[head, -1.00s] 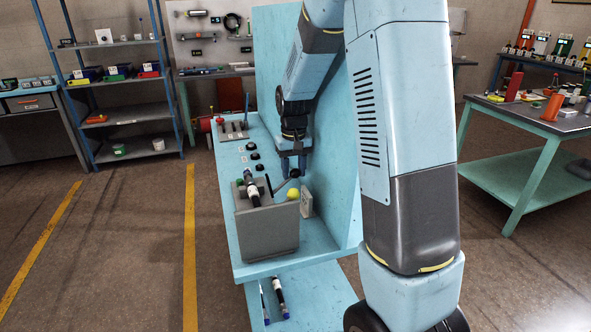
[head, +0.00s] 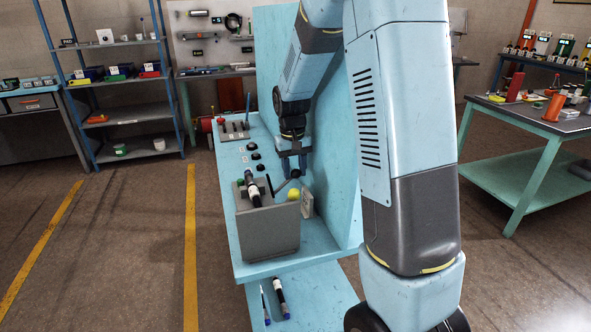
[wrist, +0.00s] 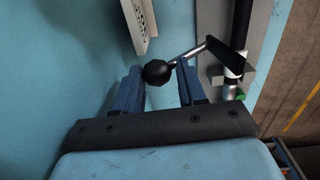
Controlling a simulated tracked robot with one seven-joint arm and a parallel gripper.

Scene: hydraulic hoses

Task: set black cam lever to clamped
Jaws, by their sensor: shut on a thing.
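The black cam lever shows in the wrist view as a round black knob (wrist: 157,72) on a thin metal rod. The rod runs up and right to a dark pivot beside a black hose fitting (wrist: 232,62). My gripper (wrist: 160,78) has its two blue fingers on either side of the knob and is shut on it. In the head view my gripper (head: 292,163) is low beside the blue back panel, just behind the grey block (head: 268,232). The lever knob (head: 295,174) is small there, below the fingers. The contact faces are partly hidden.
A yellow ball (head: 293,194) and a pale plate (head: 307,203) sit right of the block, close to my gripper. The blue back panel (head: 345,190) rises close on the right. Black knobs (head: 254,155) stand along the bench's left side. Floor left of the bench is clear.

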